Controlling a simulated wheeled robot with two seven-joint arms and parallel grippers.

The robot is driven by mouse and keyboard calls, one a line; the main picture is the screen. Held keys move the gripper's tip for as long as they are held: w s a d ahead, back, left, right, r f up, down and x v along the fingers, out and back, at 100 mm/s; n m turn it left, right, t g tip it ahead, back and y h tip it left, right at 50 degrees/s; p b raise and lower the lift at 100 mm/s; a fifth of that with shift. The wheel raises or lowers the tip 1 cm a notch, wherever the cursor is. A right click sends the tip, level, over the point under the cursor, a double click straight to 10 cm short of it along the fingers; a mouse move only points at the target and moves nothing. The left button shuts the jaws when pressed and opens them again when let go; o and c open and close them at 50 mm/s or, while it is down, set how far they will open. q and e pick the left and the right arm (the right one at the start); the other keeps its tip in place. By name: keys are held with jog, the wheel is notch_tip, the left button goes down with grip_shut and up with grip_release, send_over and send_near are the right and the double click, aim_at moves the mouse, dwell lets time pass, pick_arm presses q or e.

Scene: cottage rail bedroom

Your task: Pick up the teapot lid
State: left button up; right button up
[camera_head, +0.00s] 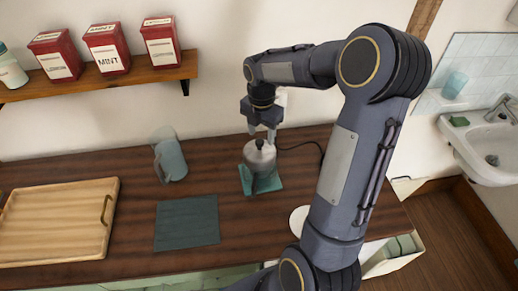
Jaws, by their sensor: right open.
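A grey, rounded teapot (260,174) stands on a small teal mat (274,184) on the dark wooden counter. Its pale lid (257,154) sits on top with a small dark knob. My right gripper (262,136) points down from above, with its fingers apart around or just above the knob. Whether the fingers touch the lid cannot be told. My left gripper is not in view.
A clear glass pitcher (171,160) stands left of the teapot. A dark teal cloth (187,223) and a wooden tray (112,190) lie further left. A shelf (120,80) with red tins hangs above. A white round plate (298,217) is partly behind my right arm.

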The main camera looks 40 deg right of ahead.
aim_at(260, 141)
jog(key=f+b, duration=0.1)
jog(key=f, duration=0.1)
jog(key=f+b, duration=0.2)
jog(key=shift+a+f, duration=0.1)
jog(key=shift+a, duration=0.3)
grip_shut()
